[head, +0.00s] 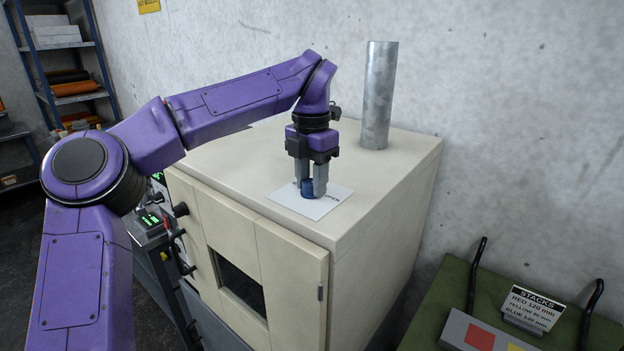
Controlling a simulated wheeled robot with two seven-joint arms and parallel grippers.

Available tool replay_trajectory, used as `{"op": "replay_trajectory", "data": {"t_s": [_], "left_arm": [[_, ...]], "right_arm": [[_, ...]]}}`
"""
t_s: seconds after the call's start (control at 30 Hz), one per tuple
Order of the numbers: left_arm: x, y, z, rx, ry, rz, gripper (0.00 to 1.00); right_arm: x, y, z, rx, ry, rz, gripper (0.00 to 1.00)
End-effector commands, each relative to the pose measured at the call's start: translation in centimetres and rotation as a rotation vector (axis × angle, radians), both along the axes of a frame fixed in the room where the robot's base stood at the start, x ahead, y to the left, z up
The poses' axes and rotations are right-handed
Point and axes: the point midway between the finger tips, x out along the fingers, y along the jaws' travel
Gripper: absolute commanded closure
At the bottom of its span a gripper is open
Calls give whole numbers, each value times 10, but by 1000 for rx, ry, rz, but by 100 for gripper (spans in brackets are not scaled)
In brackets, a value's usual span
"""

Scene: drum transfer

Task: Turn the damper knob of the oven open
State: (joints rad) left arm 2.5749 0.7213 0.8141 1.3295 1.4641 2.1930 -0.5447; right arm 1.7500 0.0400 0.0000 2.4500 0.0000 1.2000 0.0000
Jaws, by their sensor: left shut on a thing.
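The oven (375,230) is a cream-coloured cabinet with a dark window in its front door. The damper knob (308,188) is small and blue and sits on a white label plate (334,203) on the oven's top. My left gripper (309,190) reaches down from above, with its grey fingers shut on the knob from both sides. The fingers hide part of the knob and some of the plate's lettering, so I cannot read the knob's setting. My right gripper is not in view.
A metal flue pipe (379,95) stands on the oven top behind my gripper. A green surface (440,312) with black handles and a "STACKS" sign (532,308) is at the lower right. Blue shelves (75,95) stand at the back left.

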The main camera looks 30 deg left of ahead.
Motion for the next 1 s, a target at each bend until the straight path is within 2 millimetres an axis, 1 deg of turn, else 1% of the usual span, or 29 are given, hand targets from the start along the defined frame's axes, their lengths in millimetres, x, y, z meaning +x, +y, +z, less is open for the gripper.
{"op": "replay_trajectory", "data": {"t_s": [0.03,0.13,0.17,0.2,0.23,0.5,0.57,0.67,0.7,0.8,0.9,1.0], "left_arm": [[-1,-1,-3,-1,10,1,93],[-1,-1,-3,-1,10,2,93],[-1,-1,-3,-1,9,2,60],[-1,-1,-3,-1,9,2,47],[-1,-1,-3,-1,8,1,37],[0,-1,-1,0,3,1,37],[0,-1,2,1,2,2,37],[0,-1,17,3,0,4,37],[0,-1,25,3,-2,5,37],[0,-1,53,4,-2,6,37],[0,-1,77,4,-1,6,37],[0,0,93,2,3,5,37]], "right_arm": [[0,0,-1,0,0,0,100],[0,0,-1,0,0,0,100],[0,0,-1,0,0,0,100],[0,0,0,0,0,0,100],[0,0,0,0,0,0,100],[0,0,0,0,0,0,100],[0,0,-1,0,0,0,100],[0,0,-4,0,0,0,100],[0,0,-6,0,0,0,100],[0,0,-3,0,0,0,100],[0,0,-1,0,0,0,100],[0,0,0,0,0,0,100]]}}
